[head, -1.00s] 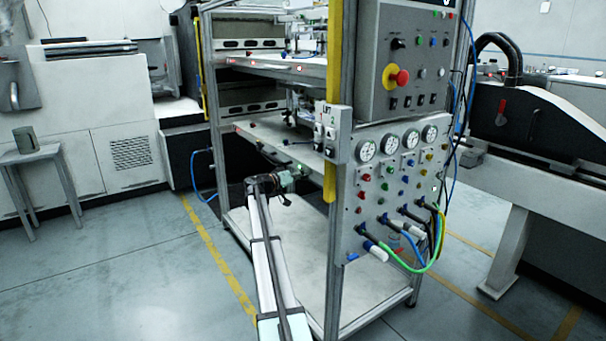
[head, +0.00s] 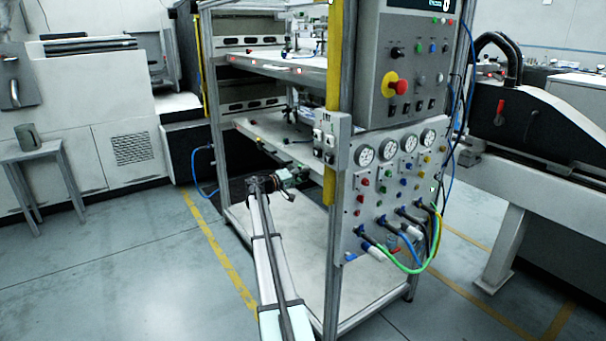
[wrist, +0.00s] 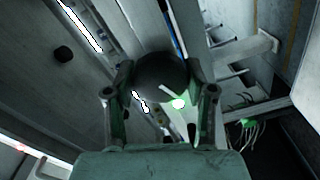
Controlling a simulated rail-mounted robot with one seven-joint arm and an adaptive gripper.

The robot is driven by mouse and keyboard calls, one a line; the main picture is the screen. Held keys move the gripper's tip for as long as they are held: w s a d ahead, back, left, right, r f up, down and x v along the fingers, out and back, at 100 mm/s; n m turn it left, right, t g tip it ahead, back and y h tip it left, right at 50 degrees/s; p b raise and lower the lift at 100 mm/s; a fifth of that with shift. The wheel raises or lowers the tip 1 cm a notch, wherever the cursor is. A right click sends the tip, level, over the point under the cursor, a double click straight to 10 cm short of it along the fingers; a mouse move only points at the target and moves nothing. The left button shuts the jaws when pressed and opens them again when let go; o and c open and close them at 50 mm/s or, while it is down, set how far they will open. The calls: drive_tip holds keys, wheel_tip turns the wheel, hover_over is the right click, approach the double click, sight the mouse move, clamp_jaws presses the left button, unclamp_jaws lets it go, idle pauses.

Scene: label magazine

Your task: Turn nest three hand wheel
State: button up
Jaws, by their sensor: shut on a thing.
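The hand wheel (wrist: 162,78) is a dark round knob in the middle of the wrist view. My gripper (wrist: 160,98) has one finger on each side of it and is shut on it. In the head view my gripper (head: 296,178) is at the front edge of the lower shelf (head: 262,135) of the rack. The wheel is too small and covered to make out there. I cannot tell which nest number it belongs to.
A rack post with a yellow strip (head: 333,100) and a switch box (head: 326,138) stand right of my gripper. A panel (head: 372,205) with gauges and looping hoses (head: 412,268) is further right. The rack's base plate (head: 290,255) below is clear.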

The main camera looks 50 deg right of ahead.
drive_tip(key=shift+d, duration=0.1)
drive_tip(key=o, duration=1.2)
drive_tip(key=shift+s, duration=0.1)
drive_tip(key=v, duration=1.2)
